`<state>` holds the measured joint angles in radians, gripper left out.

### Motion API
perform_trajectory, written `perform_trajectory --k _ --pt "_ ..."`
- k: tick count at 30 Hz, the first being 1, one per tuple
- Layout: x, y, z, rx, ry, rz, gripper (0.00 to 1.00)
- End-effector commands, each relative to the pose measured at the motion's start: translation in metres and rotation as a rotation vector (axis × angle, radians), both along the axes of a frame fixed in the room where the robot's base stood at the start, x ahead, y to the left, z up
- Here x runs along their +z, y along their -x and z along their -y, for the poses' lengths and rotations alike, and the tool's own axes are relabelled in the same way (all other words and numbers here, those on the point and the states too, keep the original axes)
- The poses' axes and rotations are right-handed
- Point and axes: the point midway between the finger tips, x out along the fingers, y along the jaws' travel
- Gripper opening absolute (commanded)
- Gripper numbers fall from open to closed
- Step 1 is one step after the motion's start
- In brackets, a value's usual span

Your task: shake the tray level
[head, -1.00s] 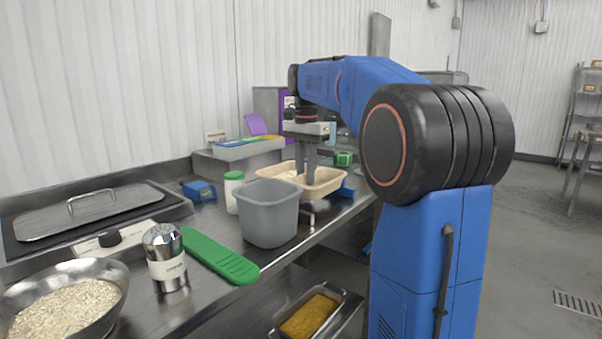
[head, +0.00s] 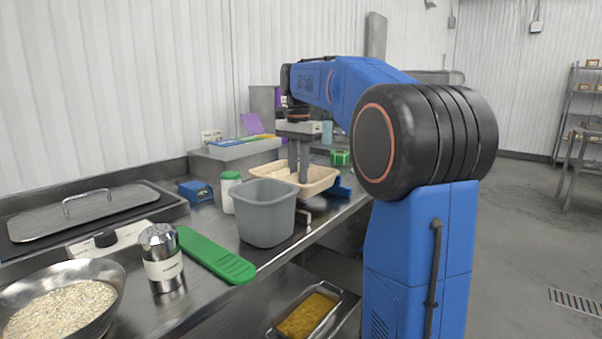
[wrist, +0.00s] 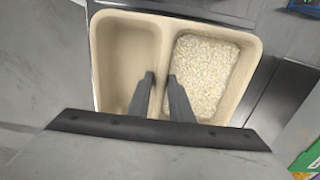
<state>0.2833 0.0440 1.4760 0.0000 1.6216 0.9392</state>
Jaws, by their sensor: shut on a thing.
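The beige tray (head: 322,183) has two compartments and stands at the far end of the counter, partly hidden behind a grey tub. In the wrist view the tray's rim (wrist: 252,75) and a middle divider show. Pale rice (wrist: 203,75) covers the floor of the right compartment and looks fairly even. The left compartment looks empty. My gripper (head: 298,178) points down into the tray, and in the wrist view my gripper (wrist: 163,78) has one finger on each side of the divider, shut on it. The tray's underside is hidden.
The grey tub (head: 266,222) stands just in front of the tray, with a green-lidded jar (head: 229,192) beside it. A green scraper-like tool (head: 215,256), a shaker (head: 162,258) and a pan of grain (head: 62,310) are nearer. The counter edge is close on the right.

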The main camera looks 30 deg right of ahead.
Motion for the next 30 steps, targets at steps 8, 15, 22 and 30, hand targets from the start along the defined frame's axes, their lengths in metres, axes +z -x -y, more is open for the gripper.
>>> perform_trajectory --k 8,15,22,30 --pt "0.001 -0.001 -0.001 -0.002 0.001 0.001 0.00" --pt "0.000 0.016 0.005 0.000 0.000 0.000 0.00" --pt "0.001 0.003 0.001 0.000 0.001 0.001 0.00" --pt "-0.001 0.003 0.001 0.000 0.000 0.000 0.00"
